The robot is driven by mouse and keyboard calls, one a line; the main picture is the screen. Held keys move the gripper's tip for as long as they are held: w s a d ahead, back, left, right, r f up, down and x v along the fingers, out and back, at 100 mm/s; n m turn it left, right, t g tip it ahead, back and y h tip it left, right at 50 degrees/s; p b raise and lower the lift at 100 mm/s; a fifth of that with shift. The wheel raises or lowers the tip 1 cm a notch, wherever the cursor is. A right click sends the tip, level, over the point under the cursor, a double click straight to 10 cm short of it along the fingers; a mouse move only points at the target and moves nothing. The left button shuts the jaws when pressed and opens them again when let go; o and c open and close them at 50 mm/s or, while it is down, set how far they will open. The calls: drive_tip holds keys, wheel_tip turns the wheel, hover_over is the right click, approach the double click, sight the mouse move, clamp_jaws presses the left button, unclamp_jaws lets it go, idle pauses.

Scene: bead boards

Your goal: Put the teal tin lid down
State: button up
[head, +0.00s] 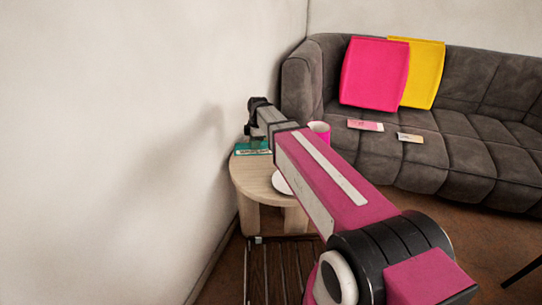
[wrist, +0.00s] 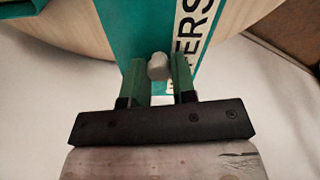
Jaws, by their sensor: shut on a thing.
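The teal tin lid (wrist: 150,25) lies below my gripper in the wrist view, with a white strip of dark letters ending in "ERS" along its right side. My gripper (wrist: 159,78) has its two green fingers shut on the lid's small grey knob (wrist: 159,64). In the head view, the teal lid (head: 253,148) shows at the wall-side back of the round wooden table (head: 251,180), under the end of my arm. I cannot tell whether the lid touches the tabletop. Another teal piece (wrist: 20,8) shows at the wrist view's upper left corner, mostly cut off.
A white plate (head: 281,184) and a pink cup (head: 320,130) are on the table, partly hidden by my arm. The wall is close on the left. A grey sofa (head: 460,140) with pink and yellow cushions stands behind. A slatted rack (head: 275,270) stands in front.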

drive_tip(key=w+d+f, duration=0.1)
drive_tip(key=d, duration=0.1)
drive_tip(key=w+d+f, duration=0.3)
drive_tip(key=d, duration=0.1)
drive_tip(key=shift+w+d+f, duration=0.3)
drive_tip(key=shift+f, duration=2.1)
drive_tip(key=shift+f, duration=0.1)
drive_tip(key=o, duration=0.9)
wheel_tip(320, 180, up, 12)
drive_tip(key=d, duration=0.1)
drive_tip(key=shift+w+d, duration=0.15)
drive_tip(key=shift+d, duration=0.1)
